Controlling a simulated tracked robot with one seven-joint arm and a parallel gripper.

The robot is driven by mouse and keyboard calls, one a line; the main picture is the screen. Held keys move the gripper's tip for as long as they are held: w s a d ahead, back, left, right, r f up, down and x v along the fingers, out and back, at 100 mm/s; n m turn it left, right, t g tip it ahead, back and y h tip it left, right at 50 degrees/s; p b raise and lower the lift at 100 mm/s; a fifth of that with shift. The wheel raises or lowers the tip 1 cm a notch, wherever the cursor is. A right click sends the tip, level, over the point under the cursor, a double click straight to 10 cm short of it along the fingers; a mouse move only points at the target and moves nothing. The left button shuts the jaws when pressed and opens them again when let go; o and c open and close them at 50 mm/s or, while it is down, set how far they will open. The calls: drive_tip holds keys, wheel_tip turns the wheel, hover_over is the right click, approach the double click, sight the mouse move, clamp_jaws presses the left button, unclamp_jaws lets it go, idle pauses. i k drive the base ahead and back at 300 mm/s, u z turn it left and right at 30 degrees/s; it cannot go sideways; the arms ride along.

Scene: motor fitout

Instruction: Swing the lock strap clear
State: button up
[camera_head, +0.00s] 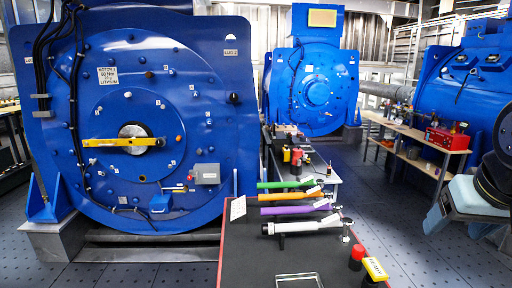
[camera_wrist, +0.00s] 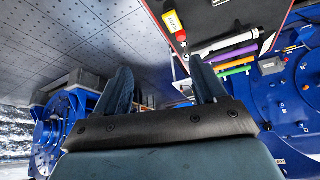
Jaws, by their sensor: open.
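The lock strap, a yellow bar (camera_head: 105,142), lies nearly level across the front of the large left blue motor (camera_head: 100,55) in the head view. It crosses the grey shaft hub (camera_head: 132,130), and its right end is by a small knob. My gripper (camera_wrist: 163,82) shows in the wrist view with its two dark fingers wide apart and nothing between them. It is well away from the strap. I cannot make out the strap in the wrist view.
A dark bench (camera_head: 250,262) stands before the motor, bearing green, orange, purple and white-handled torque wrenches (camera_head: 300,209), a red-and-black item (camera_head: 356,257) and a yellow block (camera_head: 375,269). More blue motors (camera_head: 315,85) stand behind. Grey floor (camera_head: 410,225) is open right of the bench.

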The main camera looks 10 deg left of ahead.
sight(91, 143)
drive_tip(key=u, duration=1.75)
drive_tip(key=k, duration=0.8)
drive_tip(key=i, duration=0.8)
drive_tip(key=z, duration=0.05)
